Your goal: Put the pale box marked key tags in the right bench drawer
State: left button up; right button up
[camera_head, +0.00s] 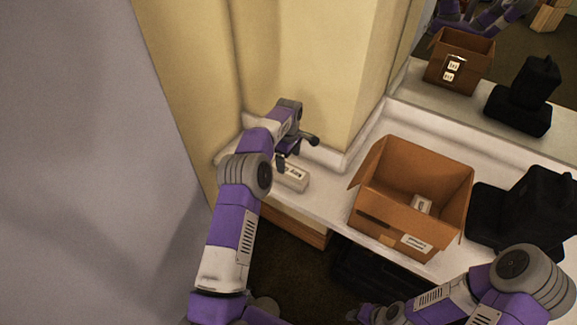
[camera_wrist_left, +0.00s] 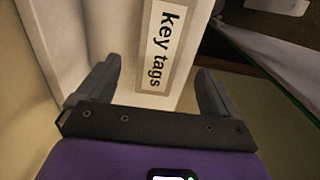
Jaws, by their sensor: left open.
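The pale box marked key tags (camera_head: 292,176) lies on the white bench top near its left end. In the left wrist view the box (camera_wrist_left: 180,12) shows its label facing me, between the two fingers. My left gripper (camera_head: 293,152) is open at the box, with a finger on either side in the wrist view (camera_wrist_left: 160,72); contact cannot be told. My right gripper (camera_head: 366,313) is low near the bottom edge, and its jaws are unclear. A wooden drawer-like front (camera_head: 298,225) shows below the bench's left part. Which drawer it is cannot be told.
An open cardboard box (camera_head: 411,190) with a small pale box (camera_head: 421,204) inside stands right of the key tags box. A black object (camera_head: 540,205) stands farther right. A mirror behind the bench reflects them. A cream wall corner rises close behind my left gripper.

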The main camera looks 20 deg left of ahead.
aim_at(288, 170)
pick_arm(q)
notch_tip(288, 170, up, 5)
jog(key=shift+y, duration=0.9)
jog(key=f+b, duration=0.1)
jog(key=f, duration=0.2)
jog(key=f+b, duration=0.1)
jog(key=f, duration=0.2)
jog(key=f+b, duration=0.1)
jog(key=f, duration=0.2)
jog(key=shift+s+d, duration=0.1)
jog(key=shift+d, duration=0.2)
jog(key=shift+a+f, duration=0.2)
jog(key=shift+f, duration=0.4)
jog(key=f, duration=0.3)
jog(key=f+b, duration=0.1)
jog(key=f, duration=0.1)
jog(key=shift+a, duration=0.3)
jog(key=shift+r, duration=0.1)
jog(key=c, duration=1.4)
